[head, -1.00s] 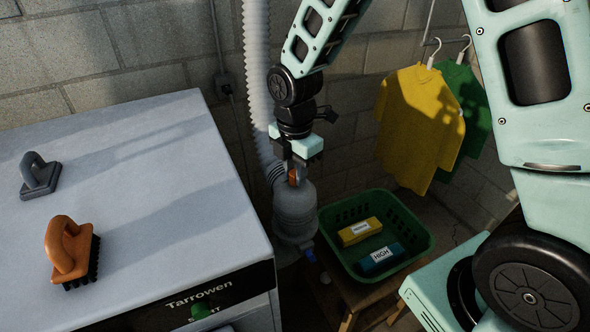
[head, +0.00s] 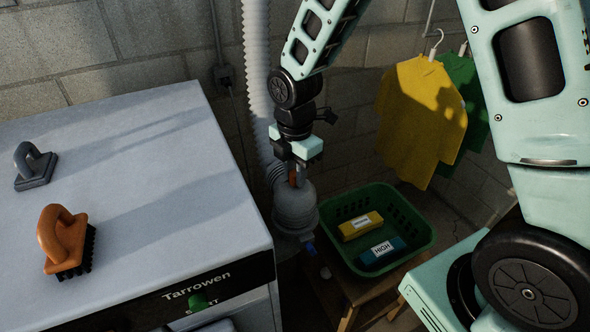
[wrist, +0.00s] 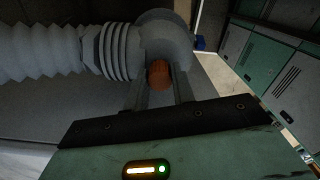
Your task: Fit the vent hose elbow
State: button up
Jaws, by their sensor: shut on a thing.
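The grey vent hose elbow (head: 296,212) is beside the right side of the white Tarrowen machine (head: 150,170), below my gripper (head: 297,178). My gripper is shut on the orange-brown grip on top of the elbow; this grip (wrist: 159,74) shows between the fingers in the wrist view. The pale corrugated hose (head: 256,80) hangs down the wall to a ringed collar next to the elbow. In the wrist view the hose (wrist: 40,53) and its collar meet the elbow (wrist: 165,45). The elbow's lower end and whatever it meets are too dark to make out.
A green basket (head: 424,240) with a yellow box and a teal box sits on a wooden stool to the right. Yellow and green shirts hang behind it. A block wall closes the back.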

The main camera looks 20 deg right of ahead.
jog(key=shift+f, duration=0.45)
jog(key=o, duration=1.1)
jog(key=shift+c, duration=0.2)
notch_tip(320, 180, up, 18)
jog(key=b, duration=0.4)
jog(key=shift+f, duration=0.25)
